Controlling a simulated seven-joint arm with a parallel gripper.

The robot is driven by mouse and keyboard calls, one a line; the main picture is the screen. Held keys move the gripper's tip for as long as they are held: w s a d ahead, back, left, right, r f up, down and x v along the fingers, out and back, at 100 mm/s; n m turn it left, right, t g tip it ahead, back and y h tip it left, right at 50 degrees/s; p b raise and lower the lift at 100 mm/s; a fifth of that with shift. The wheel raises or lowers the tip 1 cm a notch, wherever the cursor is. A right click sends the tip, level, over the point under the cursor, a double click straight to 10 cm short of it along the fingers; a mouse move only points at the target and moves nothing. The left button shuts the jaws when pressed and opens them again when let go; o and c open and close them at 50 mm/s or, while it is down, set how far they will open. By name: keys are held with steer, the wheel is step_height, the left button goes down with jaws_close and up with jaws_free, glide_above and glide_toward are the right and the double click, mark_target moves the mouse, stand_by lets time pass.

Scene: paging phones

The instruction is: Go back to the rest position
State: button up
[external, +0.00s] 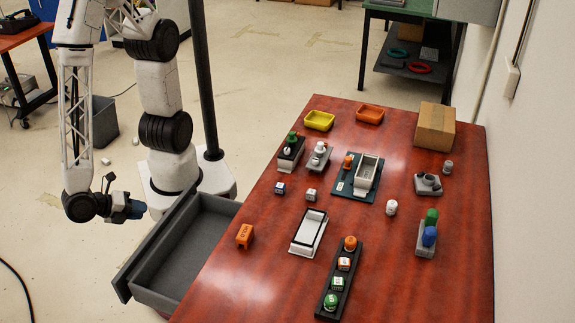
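My gripper (136,209) hangs at the left, beyond the table's left edge and left of the open grey drawer (188,245). My arm is folded, with the forearm hanging down beside the base.
The red-brown table (275,290) carries a cardboard box (435,127), yellow (319,120) and orange (369,114) bins, a white tray (308,232), a black rack (339,285) and an orange block (244,236). The drawer juts out towards my gripper. A dark bin (103,122) stands behind.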

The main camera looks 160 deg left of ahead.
steer(key=s+a+r+n+t+h, duration=0.1)
steer(key=a+r+h, duration=0.4)
steer(key=r, duration=0.8)
steer(key=s+a+r+n+t+h, duration=0.1)
steer(key=s+a+r+t+h, duration=0.1)
steer(key=a+r+h, duration=0.4)
steer(key=a+r, duration=0.5)
steer(key=r, duration=0.2)
steer(key=shift+s+h, duration=0.15)
steer(key=shift+h, duration=0.15)
